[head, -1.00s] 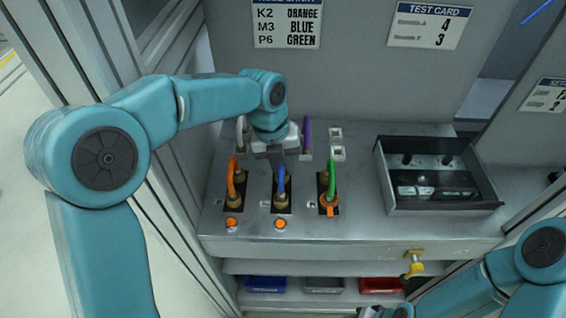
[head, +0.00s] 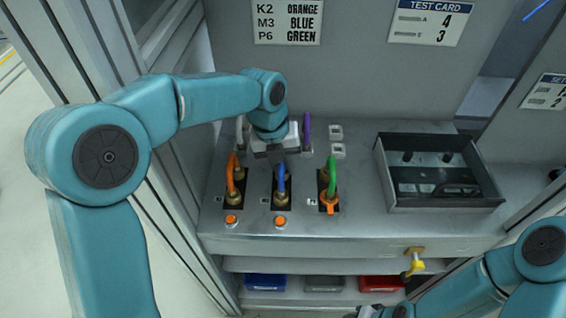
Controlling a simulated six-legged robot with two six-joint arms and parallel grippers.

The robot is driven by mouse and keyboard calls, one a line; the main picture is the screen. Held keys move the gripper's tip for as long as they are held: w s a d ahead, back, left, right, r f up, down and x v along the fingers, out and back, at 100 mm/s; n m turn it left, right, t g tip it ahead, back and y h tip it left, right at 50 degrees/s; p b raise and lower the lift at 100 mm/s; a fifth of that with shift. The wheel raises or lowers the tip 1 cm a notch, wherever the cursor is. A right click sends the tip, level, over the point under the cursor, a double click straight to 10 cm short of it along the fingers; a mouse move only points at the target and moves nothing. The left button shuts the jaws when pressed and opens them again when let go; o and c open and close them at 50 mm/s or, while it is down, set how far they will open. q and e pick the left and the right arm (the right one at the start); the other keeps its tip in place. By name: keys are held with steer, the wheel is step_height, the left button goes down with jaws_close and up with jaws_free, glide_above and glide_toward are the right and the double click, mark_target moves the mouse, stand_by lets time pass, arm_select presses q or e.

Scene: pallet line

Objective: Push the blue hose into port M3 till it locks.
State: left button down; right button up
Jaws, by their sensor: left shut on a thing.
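The blue hose (head: 282,179) stands upright in the middle of three dark port plates, with a brass fitting (head: 283,200) at its lower end. My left gripper (head: 276,153) is shut on the upper part of the blue hose, directly above that port; its fingers are partly hidden by its own wrist. The fitting is at the port, but I cannot tell whether it is locked. The chart (head: 286,22) on the back panel reads M3 BLUE. Part of my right gripper (head: 369,312) shows at the bottom edge, too cut off to read.
An orange hose (head: 231,176) is close on the left and a green hose (head: 331,176) on the right. A purple hose (head: 307,130) stands behind. A dark glass-topped box (head: 440,175) is on the right of the bench. A yellow valve handle (head: 413,265) hangs at the front.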

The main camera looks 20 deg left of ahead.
arm_select(q)
steer(key=shift+f, duration=0.25)
steer(key=c, duration=1)
jaws_free()
steer(key=shift+o, duration=0.2)
steer(key=shift+r, duration=0.1)
